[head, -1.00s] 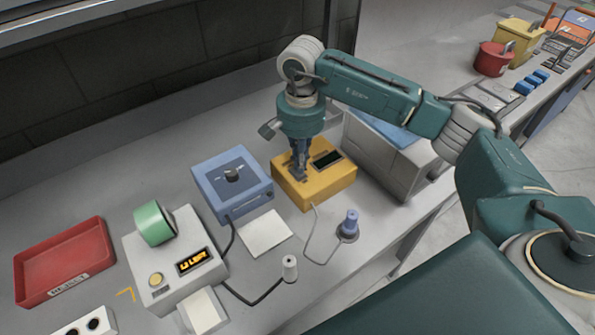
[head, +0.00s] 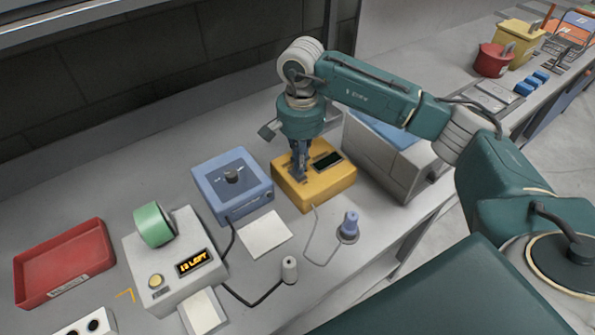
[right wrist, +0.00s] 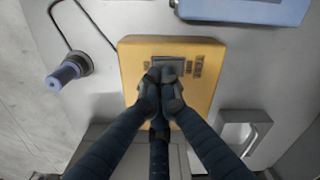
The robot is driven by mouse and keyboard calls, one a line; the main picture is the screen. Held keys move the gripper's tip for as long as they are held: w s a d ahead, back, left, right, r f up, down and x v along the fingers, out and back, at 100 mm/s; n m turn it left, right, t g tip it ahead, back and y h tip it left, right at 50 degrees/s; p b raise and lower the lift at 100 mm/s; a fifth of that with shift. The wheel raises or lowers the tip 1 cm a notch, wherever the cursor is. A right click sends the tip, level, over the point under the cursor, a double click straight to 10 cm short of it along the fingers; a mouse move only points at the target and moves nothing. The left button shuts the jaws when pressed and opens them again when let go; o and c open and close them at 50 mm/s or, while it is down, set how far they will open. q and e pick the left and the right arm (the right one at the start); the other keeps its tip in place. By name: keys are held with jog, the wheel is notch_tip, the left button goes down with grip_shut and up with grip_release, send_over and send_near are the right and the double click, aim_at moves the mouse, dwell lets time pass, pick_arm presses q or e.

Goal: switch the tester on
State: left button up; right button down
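The tester appears to be the yellow box (head: 335,183) on the bench, with a small dark, unlit display (head: 327,160) on its top. My right gripper (head: 299,176) points straight down over the left part of that top. In the right wrist view the yellow box (right wrist: 205,95) lies under the fingers, and my right gripper (right wrist: 163,78) has its fingertips together at a grey plate (right wrist: 180,60) on the box. I see nothing held between them. The fingertips hide part of the plate, and I cannot tell if they touch it. My left gripper is out of view.
A blue box with a dark knob (head: 231,177) stands left of the yellow box. A grey device (head: 165,285) with a lit amber display, a red tray (head: 65,262) and a blue-handled probe (head: 349,226) are nearby. A large grey box (head: 385,165) stands close on the right.

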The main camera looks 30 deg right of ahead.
jog(key=shift+f+b, duration=1.1)
jog(key=shift+f, duration=0.1)
dwell(0.5)
jog(key=shift+s+r, duration=0.1)
jog(key=shift+r+p, duration=0.55)
jog(key=shift+r, duration=0.25)
jog(key=shift+r+p, duration=1.25)
jog(key=shift+r, duration=1.4)
